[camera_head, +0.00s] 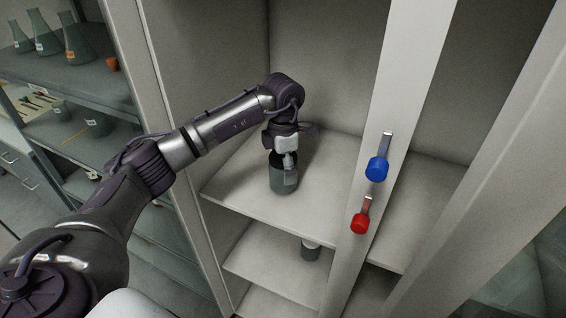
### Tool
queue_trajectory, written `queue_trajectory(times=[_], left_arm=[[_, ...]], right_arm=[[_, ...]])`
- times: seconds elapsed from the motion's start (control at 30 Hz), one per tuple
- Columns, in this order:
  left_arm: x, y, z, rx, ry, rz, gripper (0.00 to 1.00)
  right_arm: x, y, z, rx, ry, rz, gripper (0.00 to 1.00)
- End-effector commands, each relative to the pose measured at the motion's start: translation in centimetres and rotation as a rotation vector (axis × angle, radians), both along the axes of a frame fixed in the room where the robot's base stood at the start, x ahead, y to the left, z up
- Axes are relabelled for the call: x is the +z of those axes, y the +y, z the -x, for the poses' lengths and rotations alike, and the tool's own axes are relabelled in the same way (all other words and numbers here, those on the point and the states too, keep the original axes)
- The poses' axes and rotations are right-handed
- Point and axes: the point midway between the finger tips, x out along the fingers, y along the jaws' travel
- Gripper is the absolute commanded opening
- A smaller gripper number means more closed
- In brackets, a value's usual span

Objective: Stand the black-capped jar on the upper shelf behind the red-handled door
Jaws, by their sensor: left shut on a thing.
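The jar (283,181), dark at the top, is upright in my left gripper (284,160), over the middle of the upper shelf (240,190). The gripper comes down from above and is shut on the jar's upper part, so the cap is mostly hidden. Whether the jar's base touches the shelf I cannot tell. The red handle (360,222) sits on a pale upright panel right of the open compartment, below a blue handle (376,168). My right gripper is not in view.
Another small jar (310,251) stands on a lower shelf (265,262), partly hidden by the upper shelf's edge. The upper shelf is otherwise bare. The cabinet's left side wall (165,110) stands beside my left arm. Racks with flasks (80,45) are at the far left.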

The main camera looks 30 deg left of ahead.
Motion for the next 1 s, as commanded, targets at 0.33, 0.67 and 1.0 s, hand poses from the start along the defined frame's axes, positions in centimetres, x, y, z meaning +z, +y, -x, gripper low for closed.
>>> queue_trajectory(times=[0.33,0.67,1.0], left_arm=[[-0.5,0.0,0.0,0.000,-0.001,0.000,0.40],[-0.5,0.0,0.0,0.000,-0.001,0.000,1.00],[0.6,0.0,-0.1,0.000,-0.004,0.000,1.00]], right_arm=[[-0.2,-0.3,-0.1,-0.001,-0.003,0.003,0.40],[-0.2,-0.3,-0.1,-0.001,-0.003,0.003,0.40],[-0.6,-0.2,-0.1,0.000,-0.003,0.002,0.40]])
